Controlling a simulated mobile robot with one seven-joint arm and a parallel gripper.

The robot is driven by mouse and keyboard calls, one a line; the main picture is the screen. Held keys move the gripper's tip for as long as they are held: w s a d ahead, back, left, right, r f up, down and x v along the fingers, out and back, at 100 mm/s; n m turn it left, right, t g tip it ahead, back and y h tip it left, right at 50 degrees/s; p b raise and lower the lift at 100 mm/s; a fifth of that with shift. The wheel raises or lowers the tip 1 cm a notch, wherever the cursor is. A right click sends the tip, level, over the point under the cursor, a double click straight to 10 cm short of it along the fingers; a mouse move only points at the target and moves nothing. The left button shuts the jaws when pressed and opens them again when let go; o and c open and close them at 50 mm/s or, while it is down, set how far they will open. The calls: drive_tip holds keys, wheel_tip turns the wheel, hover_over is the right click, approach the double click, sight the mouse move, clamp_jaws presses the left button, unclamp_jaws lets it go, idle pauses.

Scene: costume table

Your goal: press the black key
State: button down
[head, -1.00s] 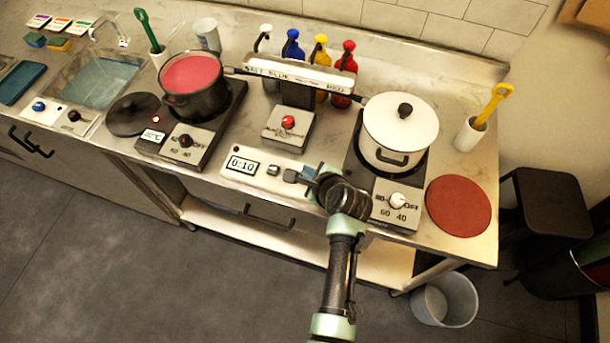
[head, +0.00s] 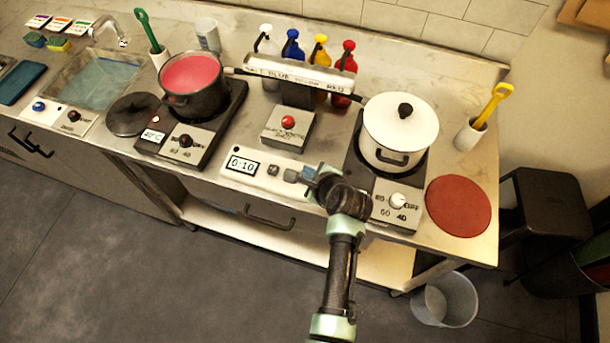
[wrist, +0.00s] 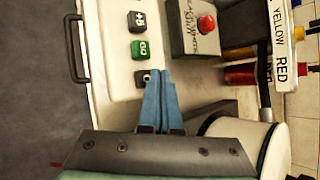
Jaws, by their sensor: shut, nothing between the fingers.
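The timer panel (head: 240,178) lies along the counter's front edge, its display reading 0:10. In the wrist view its keys form a column: a dark key with a plus sign (wrist: 137,19), a green GO key (wrist: 140,48) and a black key (wrist: 140,78) with a pale mark. My gripper (wrist: 158,75) is shut and empty, with blue fingers. Its tips are right beside the black key and hide part of it; I cannot tell whether they touch it. In the head view my gripper (head: 309,175) is at the panel's right end and covers that area.
A white lidded pot (head: 400,125) stands on the right hob, close to my gripper. A red button box (head: 288,127) and a sign bar (head: 300,76) stand behind the panel. A pot of red liquid (head: 193,80) is at left. A red disc (head: 458,206) lies right.

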drive_tip(key=shift+f, duration=0.1)
drive_tip(key=shift+f, duration=0.35)
drive_tip(key=shift+f+b, duration=0.5)
idle(0.6)
drive_tip(key=shift+r, duration=0.1)
drive_tip(key=shift+r+p, duration=0.8)
drive_tip(key=shift+p, duration=0.15)
wheel_tip(320, 180, up, 5)
drive_tip(key=p, duration=0.5)
drive_tip(key=shift+r, duration=0.1)
